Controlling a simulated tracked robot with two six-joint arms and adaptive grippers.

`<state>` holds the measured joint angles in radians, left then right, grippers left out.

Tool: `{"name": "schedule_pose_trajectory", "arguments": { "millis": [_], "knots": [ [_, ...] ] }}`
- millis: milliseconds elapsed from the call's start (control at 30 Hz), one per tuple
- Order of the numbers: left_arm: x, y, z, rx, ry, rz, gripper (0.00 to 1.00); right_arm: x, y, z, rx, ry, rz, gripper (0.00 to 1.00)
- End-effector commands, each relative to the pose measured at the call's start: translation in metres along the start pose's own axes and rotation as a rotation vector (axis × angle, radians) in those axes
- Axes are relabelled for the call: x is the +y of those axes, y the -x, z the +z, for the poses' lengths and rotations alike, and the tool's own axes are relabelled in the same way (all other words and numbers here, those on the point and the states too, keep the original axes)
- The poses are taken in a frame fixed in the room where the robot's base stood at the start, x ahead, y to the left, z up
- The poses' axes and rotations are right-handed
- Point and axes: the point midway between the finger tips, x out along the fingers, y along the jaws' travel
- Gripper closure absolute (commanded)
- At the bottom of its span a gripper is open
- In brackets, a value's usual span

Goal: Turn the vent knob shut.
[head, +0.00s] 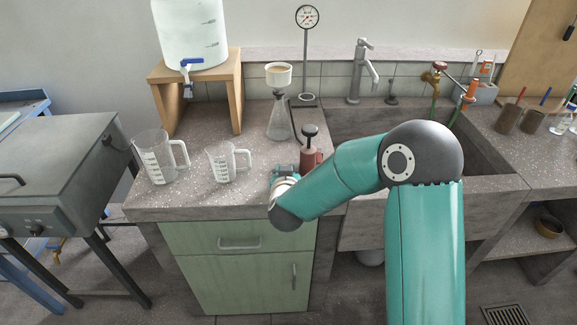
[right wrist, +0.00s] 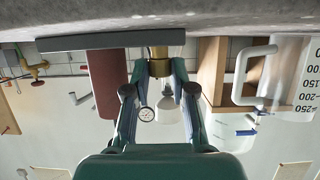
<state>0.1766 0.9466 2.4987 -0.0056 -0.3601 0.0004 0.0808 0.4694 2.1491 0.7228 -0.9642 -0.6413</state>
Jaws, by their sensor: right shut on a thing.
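The hand pump stands near the front edge of the bench, with a dark red body (head: 308,160) and a black top handle (head: 310,131). In the right wrist view, which is upside down, its red cylinder (right wrist: 106,82) rises from a dark base plate (right wrist: 75,43). A small brass-coloured knob (right wrist: 158,52) shows beside the cylinder, close to the base plate. My right gripper (right wrist: 159,68) is shut on this knob, one finger on each side. In the head view my right gripper (head: 284,173) is left of the pump, partly hidden by its own arm. My left gripper is out of view.
Two measuring jugs (head: 222,163) (head: 155,160) stand left of the pump. A flask with a funnel (head: 279,122) and a pressure gauge (head: 307,17) on a stand are behind it. The sink (head: 345,118) lies to the right. A wooden stand (head: 160,100) carries a water container.

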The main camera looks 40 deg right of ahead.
Motion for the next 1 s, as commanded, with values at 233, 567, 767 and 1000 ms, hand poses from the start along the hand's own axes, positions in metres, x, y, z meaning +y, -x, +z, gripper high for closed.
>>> {"name": "schedule_pose_trajectory", "arguments": {
  "millis": [233,567,767,1000],
  "knots": [
    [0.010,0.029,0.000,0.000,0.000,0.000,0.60,-0.006,0.001,-0.005,0.001,-0.088,0.215,1.00],
    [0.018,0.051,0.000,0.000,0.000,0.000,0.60,-0.009,-0.002,-0.004,0.002,-0.185,0.443,1.00],
    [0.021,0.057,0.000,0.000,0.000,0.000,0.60,-0.009,-0.003,-0.003,0.002,-0.216,0.520,1.00],
    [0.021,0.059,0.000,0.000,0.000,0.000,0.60,-0.008,-0.004,-0.003,0.003,-0.230,0.553,1.00]
  ]
}}
